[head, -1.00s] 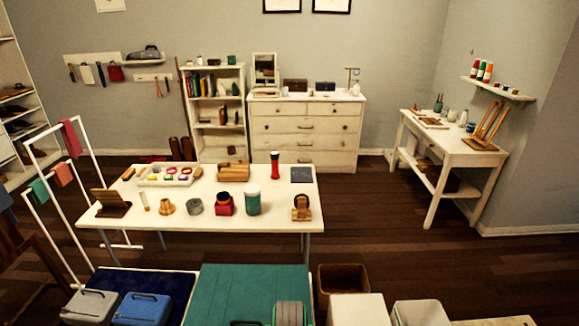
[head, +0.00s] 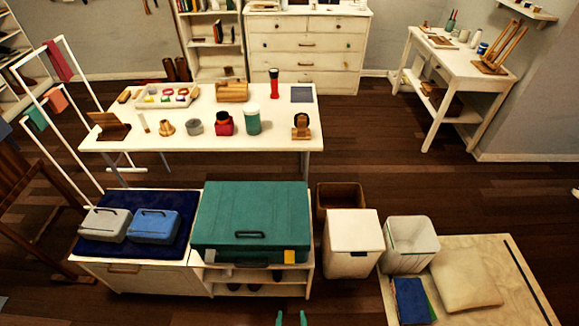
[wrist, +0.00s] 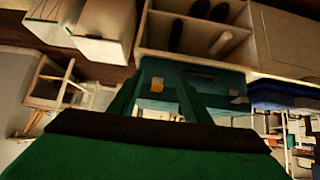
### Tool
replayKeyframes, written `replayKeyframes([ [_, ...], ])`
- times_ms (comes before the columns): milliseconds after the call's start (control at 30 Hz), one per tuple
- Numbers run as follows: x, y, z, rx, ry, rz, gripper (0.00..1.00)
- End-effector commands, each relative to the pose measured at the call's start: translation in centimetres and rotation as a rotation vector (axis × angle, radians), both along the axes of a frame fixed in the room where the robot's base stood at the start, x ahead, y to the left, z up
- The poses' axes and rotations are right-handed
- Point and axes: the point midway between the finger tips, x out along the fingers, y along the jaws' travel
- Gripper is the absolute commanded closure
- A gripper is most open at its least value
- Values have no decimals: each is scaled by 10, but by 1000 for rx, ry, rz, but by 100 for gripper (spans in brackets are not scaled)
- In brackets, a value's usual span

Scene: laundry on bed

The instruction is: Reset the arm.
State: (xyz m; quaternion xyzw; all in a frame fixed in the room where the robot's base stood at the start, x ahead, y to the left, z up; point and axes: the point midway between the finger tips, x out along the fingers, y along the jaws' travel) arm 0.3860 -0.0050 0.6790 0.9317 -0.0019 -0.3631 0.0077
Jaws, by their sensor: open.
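My gripper (head: 291,318) shows at the bottom edge of the head view as two teal fingertips with a gap between them. It is open and nothing shows between the tips. In the wrist view, its green fingers (wrist: 160,95) reach away from a dark bar and a broad green part that fills the bottom of the picture. The large teal case (head: 250,215) lies on the low white bench (head: 150,275), beyond the fingertips. The case also shows in the wrist view (wrist: 215,82), partly behind the fingers. The rest of my arm is out of the head view.
A blue case (head: 153,226) and a grey case (head: 103,224) lie on a navy mat at the bench's left. A white lidded bin (head: 352,240), a ribbed white bin (head: 410,245) and a brown bin (head: 338,190) stand to the right. Floor before the bench looks clear.

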Motion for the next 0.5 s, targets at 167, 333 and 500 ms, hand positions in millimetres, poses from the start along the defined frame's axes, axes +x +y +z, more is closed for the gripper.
replayKeyframes([
  [167,-46,1,29,2,-116,1,56],
  [333,-84,3,69,5,-236,2,56],
  [500,-119,4,118,8,-354,2,56],
])
